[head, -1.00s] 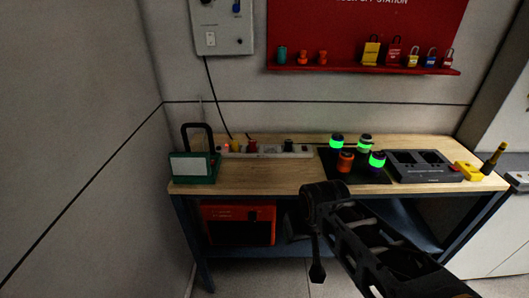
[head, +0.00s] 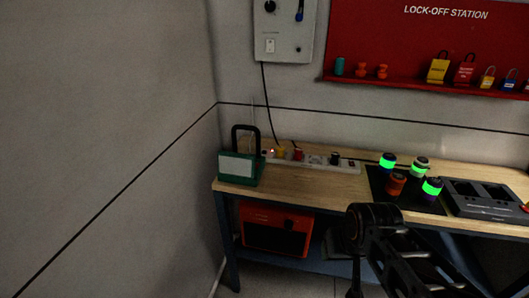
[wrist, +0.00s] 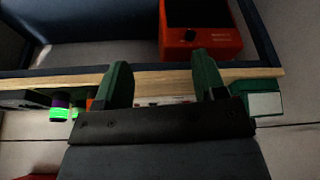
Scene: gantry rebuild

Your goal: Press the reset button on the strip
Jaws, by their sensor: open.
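A white power strip (head: 345,165) lies along the back of the wooden bench in the head view. A yellow plug (head: 281,153), a red plug (head: 298,154) and a black plug (head: 335,158) sit on it. A small light shows at its left end, behind the green lamp; I cannot make out the reset button. In the wrist view, which looks upside down, my gripper (wrist: 164,80) is open, its two green fingers apart with nothing between them. The strip (wrist: 170,100) shows only partly beyond the fingers, hidden by the gripper body.
A green work lamp (head: 238,168) stands at the bench's left end, near the strip. Several green-banded and orange cylinders (head: 397,184) stand on a black mat right of it. A grey dock (head: 480,200) is farther right. An orange unit (head: 277,231) sits below. The bench front is clear.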

